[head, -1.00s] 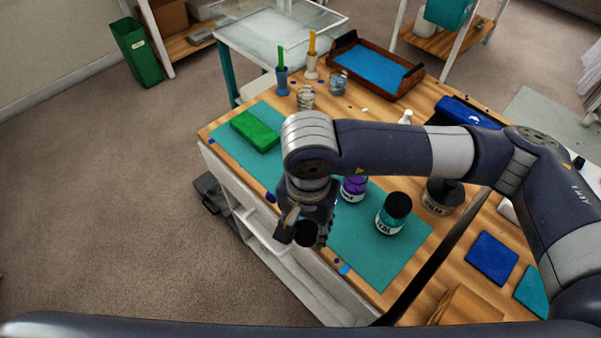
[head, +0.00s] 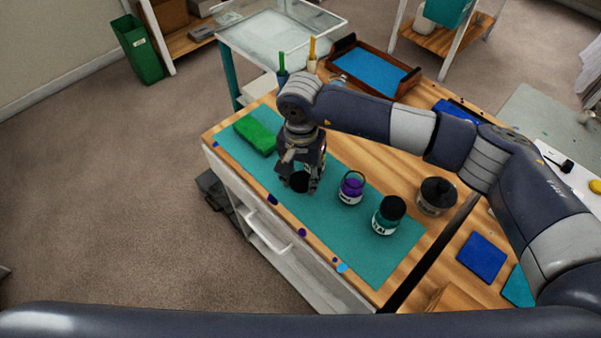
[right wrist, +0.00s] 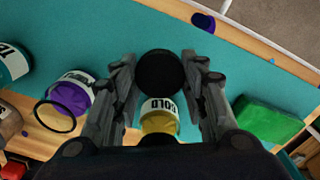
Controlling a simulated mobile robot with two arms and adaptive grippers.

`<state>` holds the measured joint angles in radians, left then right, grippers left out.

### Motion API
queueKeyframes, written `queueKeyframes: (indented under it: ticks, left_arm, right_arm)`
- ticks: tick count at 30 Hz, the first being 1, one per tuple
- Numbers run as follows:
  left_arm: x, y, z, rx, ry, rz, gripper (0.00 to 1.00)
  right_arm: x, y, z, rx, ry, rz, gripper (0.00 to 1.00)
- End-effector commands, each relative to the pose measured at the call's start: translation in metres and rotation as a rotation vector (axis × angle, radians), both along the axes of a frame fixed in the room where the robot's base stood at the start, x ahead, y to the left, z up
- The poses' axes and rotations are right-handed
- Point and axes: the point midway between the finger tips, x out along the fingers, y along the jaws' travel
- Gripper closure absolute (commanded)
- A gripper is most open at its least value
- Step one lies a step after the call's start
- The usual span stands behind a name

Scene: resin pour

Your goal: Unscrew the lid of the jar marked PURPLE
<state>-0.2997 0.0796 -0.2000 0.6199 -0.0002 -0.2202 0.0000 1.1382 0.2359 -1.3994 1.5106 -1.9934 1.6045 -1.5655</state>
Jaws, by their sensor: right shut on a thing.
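The purple jar (head: 351,187) stands upright on the teal mat with its top open and purple showing inside. It also shows at the left of the right wrist view (right wrist: 70,97), with a bare rim; its label is hard to read. My right gripper (head: 301,184) is to the left of this jar, over the mat. It is shut on a round black lid (right wrist: 160,72), which shows between its fingertips. A jar marked GOLD (right wrist: 159,106) shows between the fingers in the right wrist view, hidden in the head view. My left gripper is not in view.
A teal jar with a black lid (head: 389,215) and a dark-lidded jar (head: 437,195) stand to the right. A green block (head: 255,135) lies at the mat's left end. The front part of the mat (head: 360,255) is clear.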

Motion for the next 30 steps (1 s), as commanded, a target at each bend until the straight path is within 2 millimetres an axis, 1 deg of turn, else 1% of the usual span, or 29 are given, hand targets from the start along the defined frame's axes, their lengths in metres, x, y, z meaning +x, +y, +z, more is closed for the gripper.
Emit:
queueKeyframes:
  ticks: [3,7,9,12,15,18,24,29,30]
  left_arm:
    - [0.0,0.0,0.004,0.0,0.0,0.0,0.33]
    - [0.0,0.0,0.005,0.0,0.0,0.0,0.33]
    - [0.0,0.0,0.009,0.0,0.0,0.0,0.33]
    - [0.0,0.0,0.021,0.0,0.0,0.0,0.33]
    - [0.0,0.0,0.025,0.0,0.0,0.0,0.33]
    - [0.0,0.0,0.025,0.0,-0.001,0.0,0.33]
    - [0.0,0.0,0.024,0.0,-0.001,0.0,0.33]
    - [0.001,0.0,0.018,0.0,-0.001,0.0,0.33]
    - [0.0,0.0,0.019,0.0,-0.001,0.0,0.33]
  right_arm:
    - [0.009,0.001,0.0,0.001,0.001,-0.001,0.88]
    - [0.015,0.001,-0.001,0.001,0.0,0.0,0.88]
    - [0.019,0.002,-0.003,0.0,0.002,-0.001,0.88]
    - [0.016,0.001,-0.019,-0.001,0.007,0.0,0.88]
    - [0.017,0.001,-0.032,0.0,0.003,0.0,0.88]
    - [0.018,0.001,-0.037,0.001,0.001,0.001,0.88]
    - [0.018,0.001,-0.038,0.001,0.0,0.001,0.88]
    - [0.018,0.001,-0.042,0.001,0.0,0.001,0.88]
    - [0.018,0.001,-0.04,0.001,0.0,0.001,0.53]
